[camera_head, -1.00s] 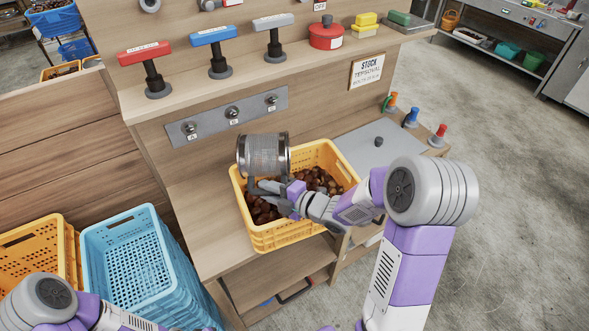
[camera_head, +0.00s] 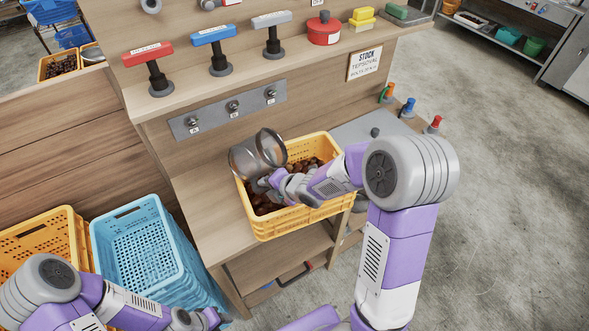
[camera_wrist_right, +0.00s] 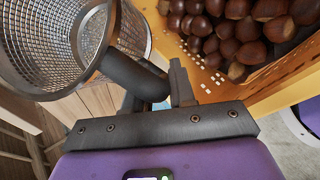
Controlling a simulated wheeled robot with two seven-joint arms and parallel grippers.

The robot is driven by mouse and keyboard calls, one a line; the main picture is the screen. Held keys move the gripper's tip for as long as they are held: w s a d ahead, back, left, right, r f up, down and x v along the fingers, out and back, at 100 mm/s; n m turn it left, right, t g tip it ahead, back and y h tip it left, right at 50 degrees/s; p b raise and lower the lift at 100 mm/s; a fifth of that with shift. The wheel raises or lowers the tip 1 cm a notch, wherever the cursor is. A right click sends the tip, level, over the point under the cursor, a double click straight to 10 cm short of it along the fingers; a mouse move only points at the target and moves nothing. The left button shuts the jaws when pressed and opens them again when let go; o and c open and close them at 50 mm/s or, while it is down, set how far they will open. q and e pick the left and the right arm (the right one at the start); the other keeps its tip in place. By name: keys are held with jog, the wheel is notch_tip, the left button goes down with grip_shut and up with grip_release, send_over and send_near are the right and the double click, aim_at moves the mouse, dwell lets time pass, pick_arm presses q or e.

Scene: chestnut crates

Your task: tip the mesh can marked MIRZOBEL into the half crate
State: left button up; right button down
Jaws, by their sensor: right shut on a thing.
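The mesh can (camera_head: 258,154) is a metal mesh cylinder with solid rims. It is tilted well over, above the left back part of the yellow crate (camera_head: 290,226), which holds chestnuts. I see no chestnuts through the mesh and cannot read a name on it. My right gripper (camera_head: 264,183) is shut on the can's dark handle. The right wrist view also shows the can (camera_wrist_right: 45,45) at upper left, beside the crate's wall (camera_wrist_right: 215,88) and the chestnuts in it. My left gripper (camera_head: 207,319) is low at the front left, its fingers unclear.
Red (camera_head: 148,53), blue (camera_head: 212,37) and grey (camera_head: 271,20) T-handles stand on the shelf above a grey plate with knobs (camera_head: 233,107). A blue crate stack (camera_head: 150,250) and an orange crate (camera_head: 40,236) stand at left. Bare bench wood (camera_head: 212,205) lies left of the yellow crate.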

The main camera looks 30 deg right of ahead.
aim_at(257, 173)
jog(key=shift+r+n+g+h+b, duration=0.4)
jog(key=shift+r+g+h+b, duration=0.4)
jog(key=shift+h+b, duration=0.5)
jog(key=shift+w+a+r+g+h, duration=0.15)
jog(key=shift+a+r+g+h, duration=0.25)
jog(key=shift+r+g+h, duration=0.1)
jog(key=r+h+p, duration=0.1)
jog(key=a+g+h+p, duration=0.1)
jog(key=p, duration=0.1)
jog(key=r+n+h+p, duration=0.1)
jog(key=p, duration=0.1)
jog(key=shift+w+a+r+g, duration=0.15)
jog(key=shift+w+r+g, duration=0.2)
jog(key=shift+g, duration=0.05)
jog(key=shift+w+a+r+g+h+p, duration=0.2)
jog(key=shift+r+g+h+p, duration=0.2)
jog(key=shift+h+p, duration=0.85)
jog(key=shift+y+p, duration=0.3)
jog(key=shift+y, duration=0.05)
